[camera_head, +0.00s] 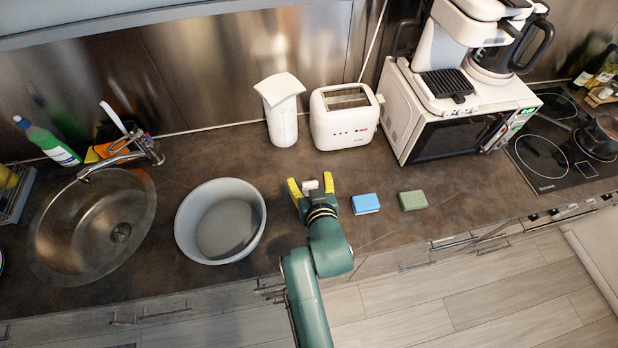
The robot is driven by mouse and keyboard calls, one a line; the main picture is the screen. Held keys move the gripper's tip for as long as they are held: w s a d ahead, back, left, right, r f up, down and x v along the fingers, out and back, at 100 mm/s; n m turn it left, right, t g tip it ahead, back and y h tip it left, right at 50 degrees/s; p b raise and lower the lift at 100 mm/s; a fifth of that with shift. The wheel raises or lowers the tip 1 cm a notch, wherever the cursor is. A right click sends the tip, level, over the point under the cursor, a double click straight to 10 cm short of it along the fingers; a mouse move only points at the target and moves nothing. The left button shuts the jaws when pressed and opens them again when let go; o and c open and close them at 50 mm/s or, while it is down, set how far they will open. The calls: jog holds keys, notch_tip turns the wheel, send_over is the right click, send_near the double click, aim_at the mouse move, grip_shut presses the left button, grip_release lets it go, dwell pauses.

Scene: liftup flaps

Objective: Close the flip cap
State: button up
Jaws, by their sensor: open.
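A white canister (283,125) stands upright on the counter against the back wall. Its flat white lid (280,88) sits at the top, tilted, and looks raised; the hinge is too small to make out. My gripper (310,184) has two yellow fingers spread apart. It is over the counter in front of the canister, a little to its right, and clear of it. A small whitish thing shows between the fingers; I cannot tell whether it is part of my gripper or lies on the counter.
A white toaster (345,130) stands close right of the canister. A grey basin (220,258) is left of my gripper, and blue (365,204) and green (413,200) sponges lie right. A microwave (400,110) carries a coffee machine.

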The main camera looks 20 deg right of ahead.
jog(key=shift+w+d+f, duration=0.15)
jog(key=shift+w+f, duration=0.1)
jog(key=shift+w, duration=0.25)
jog(key=c, duration=1.2)
